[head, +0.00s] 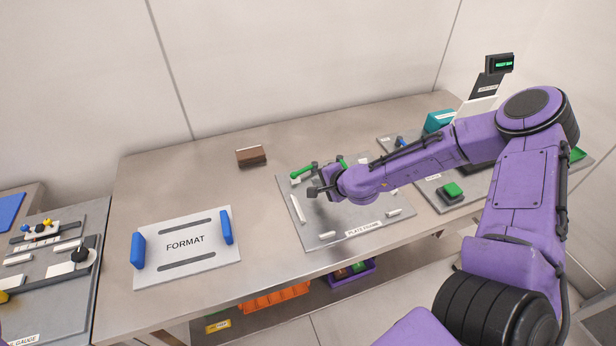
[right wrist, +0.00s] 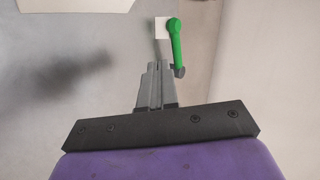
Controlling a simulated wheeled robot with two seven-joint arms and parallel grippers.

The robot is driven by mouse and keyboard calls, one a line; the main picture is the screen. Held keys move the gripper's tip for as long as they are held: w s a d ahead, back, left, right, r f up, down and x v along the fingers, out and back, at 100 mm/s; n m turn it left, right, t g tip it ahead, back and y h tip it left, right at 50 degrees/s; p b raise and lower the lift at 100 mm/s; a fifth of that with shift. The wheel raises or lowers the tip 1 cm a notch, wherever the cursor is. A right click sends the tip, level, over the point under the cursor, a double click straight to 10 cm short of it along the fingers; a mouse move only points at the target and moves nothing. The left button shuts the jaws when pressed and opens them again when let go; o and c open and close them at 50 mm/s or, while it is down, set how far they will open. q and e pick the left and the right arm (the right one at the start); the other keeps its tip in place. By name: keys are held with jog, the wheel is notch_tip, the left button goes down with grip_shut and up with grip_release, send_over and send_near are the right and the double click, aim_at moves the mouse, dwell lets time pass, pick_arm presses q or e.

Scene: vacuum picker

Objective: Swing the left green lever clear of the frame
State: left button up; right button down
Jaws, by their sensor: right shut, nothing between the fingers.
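The plate frame (head: 340,228) is a grey plate in the middle of the table. The left green lever (head: 302,171) is at its far left corner, by a small white block; it also shows in the right wrist view (right wrist: 176,42), with a dark tip at its near end. A second green lever (head: 342,162) is farther right, partly hidden by my arm. My right gripper (head: 312,191) is shut and empty, just in front of the left lever. In the right wrist view its closed fingertips (right wrist: 158,66) are beside the lever's dark tip, with a small gap visible. My left gripper is not in view.
A white FORMAT plate (head: 186,262) with blue handles lies left of the frame. A brown block (head: 251,156) lies behind it. A grey board with a green button (head: 452,190) is to the right. The table between the brown block and frame is clear.

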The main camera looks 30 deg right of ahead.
aim_at(304, 172)
jog(key=x, duration=0.3)
jog(key=r+x, duration=0.1)
jog(key=x, duration=0.1)
jog(key=shift+w+d+f, duration=0.1)
jog(key=shift+w, duration=0.45)
jog(key=shift+w+f, duration=0.15)
jog(key=shift+w, duration=0.45)
